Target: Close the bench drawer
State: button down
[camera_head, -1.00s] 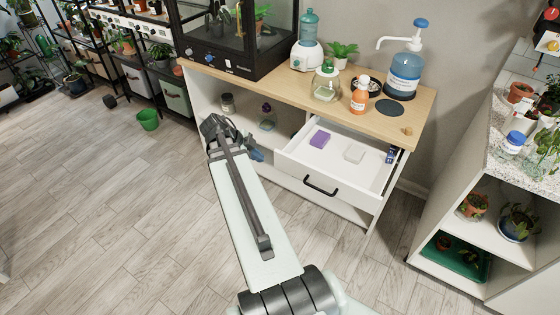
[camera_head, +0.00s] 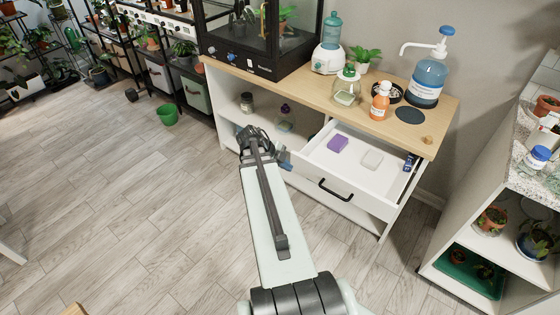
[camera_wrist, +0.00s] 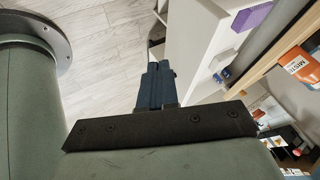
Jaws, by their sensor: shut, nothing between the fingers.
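The bench drawer (camera_head: 336,195) is white with a black bar handle and is pulled out of the wooden-topped bench. Inside it lie a purple block (camera_head: 338,144), a pale block (camera_head: 372,160) and a small dark blue item (camera_head: 409,163) near its right side. My gripper (camera_head: 284,160) is just left of the open drawer in the head view, partly hidden by my arm. In the wrist view the gripper's dark blue fingers (camera_wrist: 155,84) are together and empty, beside a white panel. I cannot tell whether they touch it.
The bench top (camera_head: 432,122) carries an orange bottle (camera_head: 380,101), a blue pump jug (camera_head: 430,75), a glass jar and a glass-fronted cabinet. A green bucket (camera_head: 167,113) stands on the floor at left. A white shelf unit with plants is at right. Floor in front is clear.

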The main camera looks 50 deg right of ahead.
aim_at(304, 168)
jog(key=shift+s+d+f, duration=0.15)
jog(key=shift+d+f, duration=0.2)
jog(key=shift+d, duration=0.55)
jog(key=shift+s+d+f, duration=0.2)
jog(key=shift+d+f, duration=0.2)
jog(key=shift+d, duration=0.45)
jog(key=shift+s+d+f, duration=0.15)
jog(key=shift+d+f, duration=0.2)
jog(key=shift+d, duration=0.55)
jog(key=shift+d, duration=0.1)
jog(key=d, duration=2.4)
jog(key=shift+d, duration=0.15)
